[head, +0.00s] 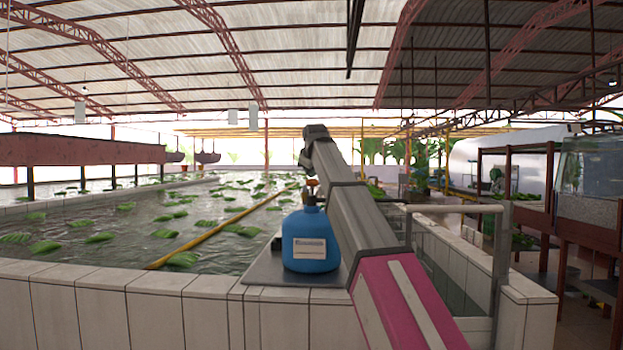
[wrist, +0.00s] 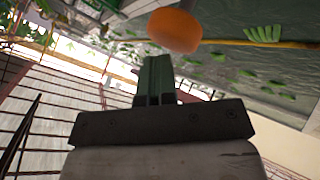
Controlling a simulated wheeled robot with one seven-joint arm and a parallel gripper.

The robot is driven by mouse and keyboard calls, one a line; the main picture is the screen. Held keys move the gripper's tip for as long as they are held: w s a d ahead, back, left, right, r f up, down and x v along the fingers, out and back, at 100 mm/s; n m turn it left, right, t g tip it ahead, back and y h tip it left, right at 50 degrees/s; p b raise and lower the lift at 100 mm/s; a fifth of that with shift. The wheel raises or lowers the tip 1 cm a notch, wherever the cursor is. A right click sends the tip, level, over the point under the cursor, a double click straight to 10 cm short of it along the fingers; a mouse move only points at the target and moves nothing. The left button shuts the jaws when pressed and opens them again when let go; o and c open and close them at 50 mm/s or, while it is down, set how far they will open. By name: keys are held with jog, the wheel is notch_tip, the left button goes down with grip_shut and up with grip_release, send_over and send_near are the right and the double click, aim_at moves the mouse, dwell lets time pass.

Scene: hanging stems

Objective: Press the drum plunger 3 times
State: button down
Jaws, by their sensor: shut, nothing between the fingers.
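The blue drum (head: 311,240) stands upright on a grey plate (head: 262,272) at the tank's edge and carries a pale label. Its orange plunger (head: 311,190) sticks up from the top. In the wrist view the plunger's orange cap (wrist: 174,30) shows just beyond the fingertips. My gripper (head: 305,162) points down above the plunger. In the wrist view my gripper (wrist: 155,60) has its fingers together and holds nothing. I cannot tell whether the fingertips touch the cap. My arm hides what lies right of the drum.
A pale tiled wall (head: 130,305) edges a water tank with floating green leaves (head: 182,259) and a yellow pipe (head: 215,232). A metal railing (head: 500,260) stands at the right. The air left of the drum is clear.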

jog(key=shift+f, duration=0.95)
dwell(0.8)
jog(key=shift+r, duration=0.1)
jog(key=shift+r, duration=1.35)
notch_tip(320, 180, up, 6)
jog(key=shift+s, duration=0.1)
dwell(0.8)
